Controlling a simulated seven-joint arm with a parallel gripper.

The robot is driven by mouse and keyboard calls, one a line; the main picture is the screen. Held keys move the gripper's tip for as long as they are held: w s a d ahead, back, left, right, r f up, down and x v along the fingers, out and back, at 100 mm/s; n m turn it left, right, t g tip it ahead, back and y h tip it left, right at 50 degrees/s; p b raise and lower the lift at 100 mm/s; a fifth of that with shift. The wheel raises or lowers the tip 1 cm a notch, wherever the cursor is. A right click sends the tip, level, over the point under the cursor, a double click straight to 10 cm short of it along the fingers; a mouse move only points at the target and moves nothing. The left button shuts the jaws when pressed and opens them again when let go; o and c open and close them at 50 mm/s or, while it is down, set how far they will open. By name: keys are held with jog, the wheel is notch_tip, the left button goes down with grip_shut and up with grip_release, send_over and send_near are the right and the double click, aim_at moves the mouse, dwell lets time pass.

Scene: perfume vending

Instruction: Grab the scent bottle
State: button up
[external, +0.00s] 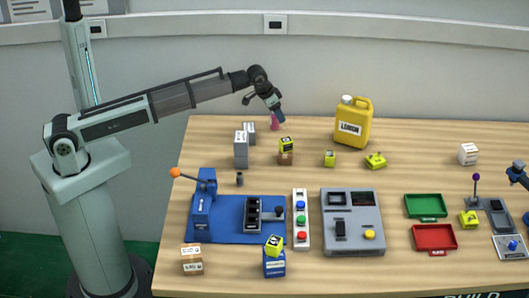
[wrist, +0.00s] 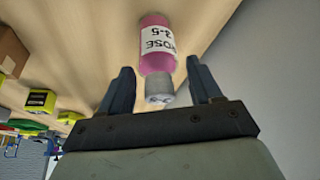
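The scent bottle is a pink bottle (wrist: 157,58) with a grey cap and a white label that reads "ROSE 3-5". In the wrist view it is at upper centre, its cap toward my gripper. My gripper (wrist: 162,82) is open, with one dark finger on each side of the cap end and gaps between. The bottle's body lies beyond the fingertips. In the external view the pink bottle (external: 274,121) stands at the back of the table, just below and partly behind my gripper (external: 281,118).
Grey boxes (external: 241,150) and a yellow-topped brown box (external: 286,158) stand in front of the bottle. A yellow jug (external: 352,122) labelled "LEMON" stands to the right. The wall is close behind the table (external: 215,127).

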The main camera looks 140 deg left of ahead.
jog(key=c, duration=1)
jog(key=shift+o, duration=0.2)
